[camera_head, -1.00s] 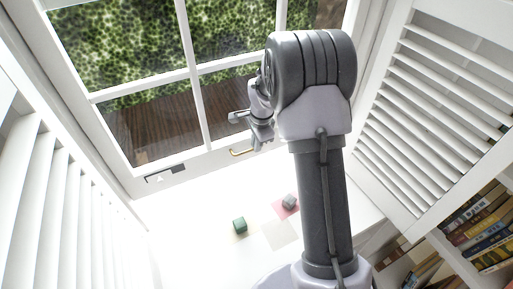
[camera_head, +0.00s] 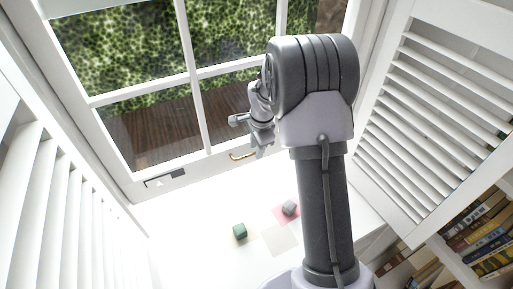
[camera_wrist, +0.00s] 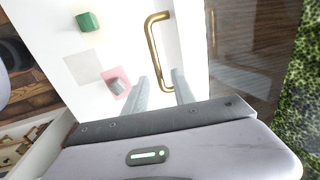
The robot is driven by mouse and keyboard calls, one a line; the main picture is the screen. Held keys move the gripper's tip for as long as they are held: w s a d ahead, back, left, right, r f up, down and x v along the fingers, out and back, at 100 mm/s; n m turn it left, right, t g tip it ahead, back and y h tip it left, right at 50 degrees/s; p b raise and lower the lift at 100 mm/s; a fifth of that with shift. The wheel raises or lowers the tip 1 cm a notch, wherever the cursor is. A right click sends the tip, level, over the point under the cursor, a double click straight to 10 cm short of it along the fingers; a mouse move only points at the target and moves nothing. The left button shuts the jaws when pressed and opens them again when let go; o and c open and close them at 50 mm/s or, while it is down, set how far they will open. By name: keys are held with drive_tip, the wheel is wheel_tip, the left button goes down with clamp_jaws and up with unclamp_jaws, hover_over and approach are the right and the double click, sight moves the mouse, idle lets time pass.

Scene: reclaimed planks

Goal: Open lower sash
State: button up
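The lower sash (camera_head: 212,162) is a white frame with glass panes, its bottom rail close above the white sill; I see no clear gap under it. A curved brass handle (camera_head: 242,156) sits on its bottom rail. In the wrist view, the handle (camera_wrist: 153,48) runs lengthwise ahead of my gripper (camera_wrist: 160,82). The two grey fingers are apart, and the handle's near end shows between them. I cannot tell whether they touch it. In the head view, my gripper (camera_head: 261,150) is just right of the handle, its fingertips small and partly hidden.
A green block (camera_head: 240,231) and a grey block (camera_head: 290,208) rest on the sill, the grey one on a pink square (camera_head: 280,217). White louvred shutters stand at left (camera_head: 62,205) and right (camera_head: 430,105). Books (camera_head: 480,235) fill shelves at lower right.

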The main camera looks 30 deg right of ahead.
drive_tip(key=s+r+p, duration=0.3)
drive_tip(key=r+p, duration=0.1)
drive_tip(key=r, duration=1.2)
drive_tip(key=shift+s+r, duration=0.15)
drive_tip(key=shift+r, duration=0.15)
drive_tip(key=s+a+r+n+t+b, duration=0.1)
drive_tip(key=s+a+r+n+b, duration=0.2)
drive_tip(key=s+a, duration=0.35)
drive_tip(key=s+a+r+n+t+b, duration=0.1)
drive_tip(key=s+a+n+b, duration=0.3)
drive_tip(key=s+a, duration=0.25)
drive_tip(key=s+a+f+n+y+b, duration=0.1)
drive_tip(key=s+a+f+n, duration=0.1)
drive_tip(key=s, duration=0.4)
drive_tip(key=s+a+f+n+t+y+b, duration=0.1)
drive_tip(key=s+a+f+n+b, duration=0.1)
drive_tip(key=s+n, duration=0.2)
drive_tip(key=s, duration=0.3)
drive_tip(key=shift+a+f+n+t, duration=0.2)
drive_tip(key=shift+a+n+t, duration=0.1)
